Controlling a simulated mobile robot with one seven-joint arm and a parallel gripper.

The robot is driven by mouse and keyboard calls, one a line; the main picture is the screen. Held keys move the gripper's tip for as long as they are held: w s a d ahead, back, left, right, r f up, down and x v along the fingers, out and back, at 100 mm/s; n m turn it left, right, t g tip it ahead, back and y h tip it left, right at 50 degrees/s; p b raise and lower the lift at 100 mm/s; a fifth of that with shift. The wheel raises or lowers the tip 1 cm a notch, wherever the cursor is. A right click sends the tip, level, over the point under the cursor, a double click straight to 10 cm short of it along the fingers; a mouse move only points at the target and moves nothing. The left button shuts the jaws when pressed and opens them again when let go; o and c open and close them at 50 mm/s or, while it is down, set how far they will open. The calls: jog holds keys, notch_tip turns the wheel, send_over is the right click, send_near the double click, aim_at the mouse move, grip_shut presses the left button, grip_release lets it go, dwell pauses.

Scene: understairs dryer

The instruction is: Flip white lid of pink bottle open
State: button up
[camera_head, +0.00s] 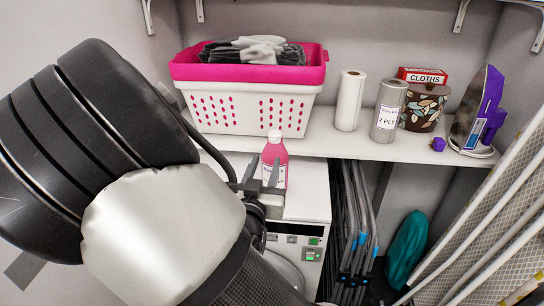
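A pink bottle (274,151) with a white lid (275,136) stands upright on top of the white dryer (305,200), in front of the shelf. The lid looks closed, though it is small in view. My gripper (264,163) is in front of the bottle's body, below the lid. Its two fingers point up with a gap between them, and nothing shows held there. The fingers cover part of the bottle and its label. I cannot tell whether they touch it.
On the shelf (330,142) are a white and pink basket (240,105) with cloths, paper rolls (349,101), a patterned pot (421,112) and a purple iron (480,105). Folded dark frames (352,220) stand right of the dryer. An ironing board (505,190) leans at right.

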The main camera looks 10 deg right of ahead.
aim_at(273, 140)
jog(key=x, duration=0.9)
jog(key=shift+w+d, duration=0.15)
jog(key=shift+w, duration=0.2)
jog(key=shift+c, duration=0.5)
jog(key=shift+r, duration=0.1)
grip_shut()
